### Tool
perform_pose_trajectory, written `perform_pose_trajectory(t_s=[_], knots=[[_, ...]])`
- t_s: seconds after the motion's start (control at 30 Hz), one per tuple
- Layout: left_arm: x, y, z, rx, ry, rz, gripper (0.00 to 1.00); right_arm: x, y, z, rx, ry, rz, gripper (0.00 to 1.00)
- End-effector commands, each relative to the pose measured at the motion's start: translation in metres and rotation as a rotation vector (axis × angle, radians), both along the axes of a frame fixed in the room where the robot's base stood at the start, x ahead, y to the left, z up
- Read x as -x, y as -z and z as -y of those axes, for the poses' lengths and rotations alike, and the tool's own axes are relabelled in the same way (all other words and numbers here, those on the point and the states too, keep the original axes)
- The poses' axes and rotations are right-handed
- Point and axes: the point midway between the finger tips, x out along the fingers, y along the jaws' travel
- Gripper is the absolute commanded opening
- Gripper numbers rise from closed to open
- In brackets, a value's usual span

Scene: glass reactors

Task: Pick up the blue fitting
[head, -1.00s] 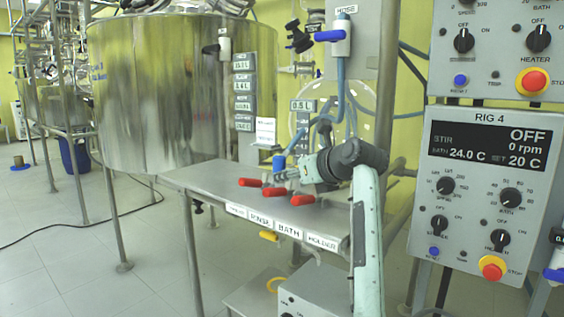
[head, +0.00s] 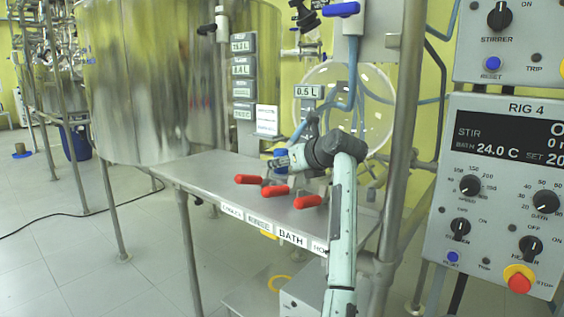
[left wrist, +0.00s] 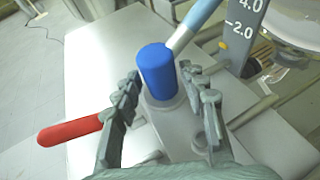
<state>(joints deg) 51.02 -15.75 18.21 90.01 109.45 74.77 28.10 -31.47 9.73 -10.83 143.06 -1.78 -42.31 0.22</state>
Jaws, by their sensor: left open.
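The blue fitting (head: 280,153) stands upright on the steel bench at the end of a pale blue hose. In the left wrist view the fitting (left wrist: 157,72) is a blue cylinder on a grey round seat (left wrist: 166,103). My left gripper (left wrist: 160,77) is open, with one finger on each side of the fitting and a gap visible at the left finger. In the head view my left gripper (head: 286,162) is at the fitting and partly covers it. My right gripper is not in view.
Several red handles (head: 275,191) stick out over the bench (head: 215,178); one red handle (left wrist: 70,130) is beside the left finger. The hose (left wrist: 196,24) rises from the fitting. A steel vessel (head: 140,90) stands behind left, a post (head: 402,130) and Rig 4 panel (head: 500,180) at right.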

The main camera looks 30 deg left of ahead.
Motion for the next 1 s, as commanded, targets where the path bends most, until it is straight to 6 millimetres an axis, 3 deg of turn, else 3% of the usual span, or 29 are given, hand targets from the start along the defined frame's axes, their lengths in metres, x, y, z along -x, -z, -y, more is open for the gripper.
perform_pose_trajectory(t_s=[0.1,0.37,0.73,1.0], knots=[[-0.0055,0.0046,-0.0112,-0.001,-0.001,-0.001,0.42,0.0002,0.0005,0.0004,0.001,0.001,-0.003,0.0],[-0.0073,0.0063,-0.0137,0.0,0.001,0.002,0.42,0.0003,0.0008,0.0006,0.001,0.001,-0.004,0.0],[-0.0071,0.0063,-0.0135,0.001,0.001,0.001,0.0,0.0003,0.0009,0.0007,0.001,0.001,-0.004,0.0],[-0.007,0.0049,-0.0136,-0.002,0.001,0.003,0.0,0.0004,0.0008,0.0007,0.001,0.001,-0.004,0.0]])
